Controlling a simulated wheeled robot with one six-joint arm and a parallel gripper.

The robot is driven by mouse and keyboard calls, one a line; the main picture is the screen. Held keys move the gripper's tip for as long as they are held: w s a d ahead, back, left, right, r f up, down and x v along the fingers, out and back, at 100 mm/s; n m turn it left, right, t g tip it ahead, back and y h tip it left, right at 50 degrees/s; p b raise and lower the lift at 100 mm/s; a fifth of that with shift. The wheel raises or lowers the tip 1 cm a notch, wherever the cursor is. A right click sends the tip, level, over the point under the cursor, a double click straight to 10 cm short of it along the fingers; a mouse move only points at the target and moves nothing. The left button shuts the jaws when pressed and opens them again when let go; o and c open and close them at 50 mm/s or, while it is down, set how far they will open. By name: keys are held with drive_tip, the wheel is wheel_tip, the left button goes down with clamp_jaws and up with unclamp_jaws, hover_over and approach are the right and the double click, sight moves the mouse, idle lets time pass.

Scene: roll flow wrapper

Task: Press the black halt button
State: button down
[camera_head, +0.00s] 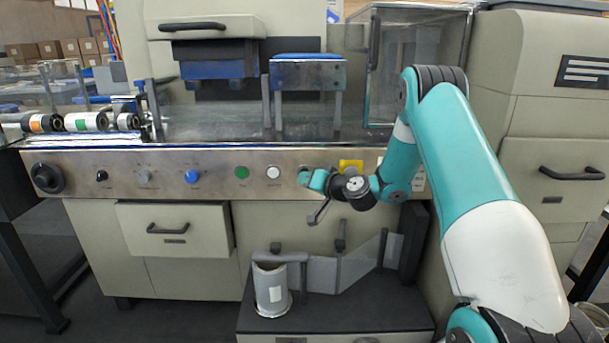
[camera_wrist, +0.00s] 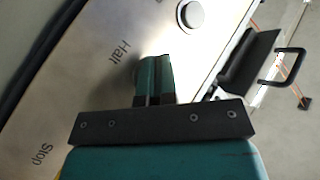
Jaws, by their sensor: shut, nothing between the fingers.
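The steel control panel (camera_head: 215,162) runs across the front of the machine and fills much of the wrist view (camera_wrist: 75,75). The printed Halt label (camera_wrist: 119,52) is beside my fingertips in the wrist view. The black halt button is not clearly visible; my fingers cover the spot beside its label. My gripper (camera_head: 306,178) is shut and empty, at the panel just right of the white button (camera_head: 273,172). In the wrist view my gripper (camera_wrist: 154,68) has its teal fingers together, their tips close to the panel. I cannot tell whether they touch anything.
A pale round button (camera_wrist: 190,16) is above the fingers in the wrist view. A Stop label (camera_wrist: 40,155) is lower left. Green (camera_head: 241,172) and blue (camera_head: 191,176) buttons are farther left. A yellow part (camera_head: 350,165) is right of my gripper. A drawer (camera_head: 174,230) juts out below the panel.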

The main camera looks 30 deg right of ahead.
drive_tip(key=shift+s+a+b, duration=0.3)
drive_tip(key=shift+s+a, duration=0.05)
drive_tip(key=shift+s, duration=0.2)
drive_tip(key=s+a+b, duration=0.1)
drive_tip(key=s, duration=0.1)
drive_tip(key=s+a+b, duration=0.1)
drive_tip(key=s+b, duration=0.1)
drive_tip(key=shift+a, duration=0.4)
idle(0.6)
